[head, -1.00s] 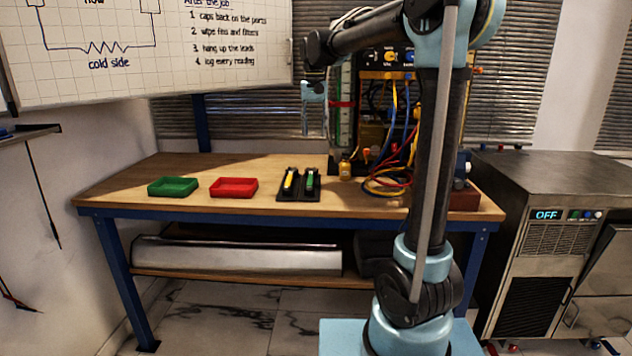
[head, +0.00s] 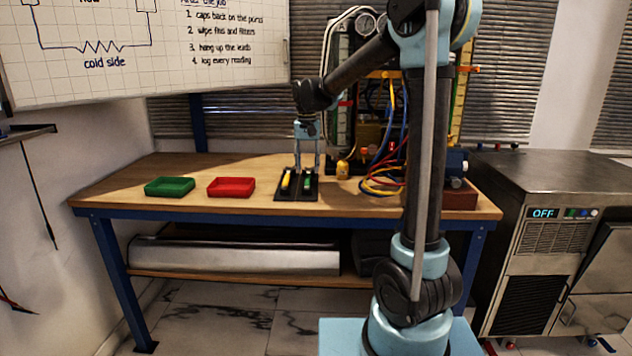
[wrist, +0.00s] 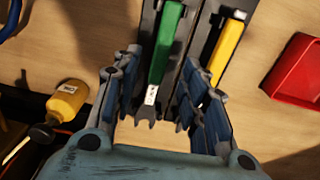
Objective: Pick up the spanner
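The spanner (wrist: 163,60) has a green handle and a grey open-jaw end, and lies in a slot of a black holder (head: 297,198) on the bench. In the head view its green handle (head: 307,183) shows at the right side of the holder. My gripper (head: 307,168) points down over the holder. In the wrist view my gripper (wrist: 160,80) is open, with one finger on each side of the spanner. I cannot tell how far above it the fingertips are.
A yellow-handled tool (head: 286,180) lies in the neighbouring slot, close beside a finger. A red tray (head: 231,187) and a green tray (head: 170,187) stand to the left. A yellow bottle (head: 343,170) and coiled leads (head: 383,184) are to the right.

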